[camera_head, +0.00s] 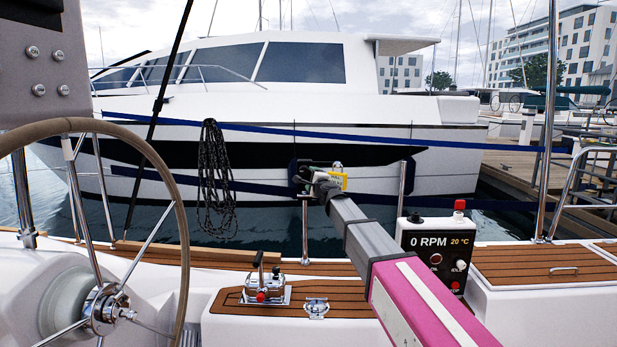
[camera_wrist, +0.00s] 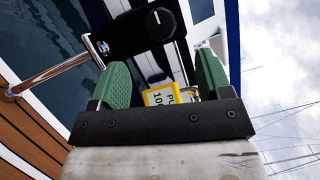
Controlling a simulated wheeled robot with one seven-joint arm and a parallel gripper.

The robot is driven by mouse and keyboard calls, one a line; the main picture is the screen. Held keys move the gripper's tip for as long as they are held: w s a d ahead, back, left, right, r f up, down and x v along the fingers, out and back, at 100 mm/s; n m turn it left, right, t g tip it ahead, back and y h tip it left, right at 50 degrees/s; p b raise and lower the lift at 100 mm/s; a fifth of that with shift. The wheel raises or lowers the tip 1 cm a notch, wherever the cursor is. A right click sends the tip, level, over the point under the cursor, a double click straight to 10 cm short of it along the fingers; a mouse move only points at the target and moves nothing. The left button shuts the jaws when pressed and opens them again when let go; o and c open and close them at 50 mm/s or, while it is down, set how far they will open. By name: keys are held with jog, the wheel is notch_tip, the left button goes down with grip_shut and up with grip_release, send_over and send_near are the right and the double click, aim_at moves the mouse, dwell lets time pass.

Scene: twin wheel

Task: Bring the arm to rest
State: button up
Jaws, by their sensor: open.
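My arm (camera_head: 352,225) reaches out from the lower right, over the boat's side. My gripper (camera_head: 306,175) is at its far end, near the rail. In the wrist view its two green fingers stand wide apart, with the gap of my gripper (camera_wrist: 160,70) between them. A black box with a round dark knob (camera_wrist: 160,23) lies beyond the fingertips. A yellow tag (camera_wrist: 161,94) with partly hidden lettering shows between the fingers; it also shows beside my gripper in the head view (camera_head: 340,181). I cannot tell whether the fingers touch anything.
A steering wheel (camera_head: 186,230) stands at the left. A lever unit (camera_head: 263,290) sits on the teak deck, and a black control box (camera_head: 432,248) reading 0 RPM stands right of my arm. A coiled rope (camera_head: 216,180) hangs on the blue line. A metal rail (camera_wrist: 50,73) runs near my gripper.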

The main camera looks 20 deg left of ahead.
jog(key=shift+s+d, duration=0.25)
jog(key=shift+s, duration=0.1)
jog(key=shift+f, duration=0.1)
jog(key=s+d+f+n+g+h, duration=0.2)
jog(key=s+d+f+n+g, duration=0.3)
jog(key=d+f, duration=0.85)
jog(key=s+d+f+n+g+h, duration=0.25)
jog(key=s+d+f+n, duration=0.45)
jog(key=d+f, duration=0.6)
jog(key=s+d+f+g+h, duration=0.3)
jog(key=s+d+f, duration=0.4)
jog(key=s+d, duration=0.3)
jog(key=s+d+f+n+g+h, duration=0.1)
jog(key=s+d+f+g+h, duration=0.2)
jog(key=s+d+f, duration=0.5)
jog(key=s+d+g, duration=0.1)
jog(key=s+d, duration=0.2)
jog(key=d, duration=0.1)
jog(key=shift+g, duration=0.35)
jog(key=shift+o, duration=0.3)
jog(key=shift+f+h, duration=0.1)
jog(key=shift+h, duration=0.15)
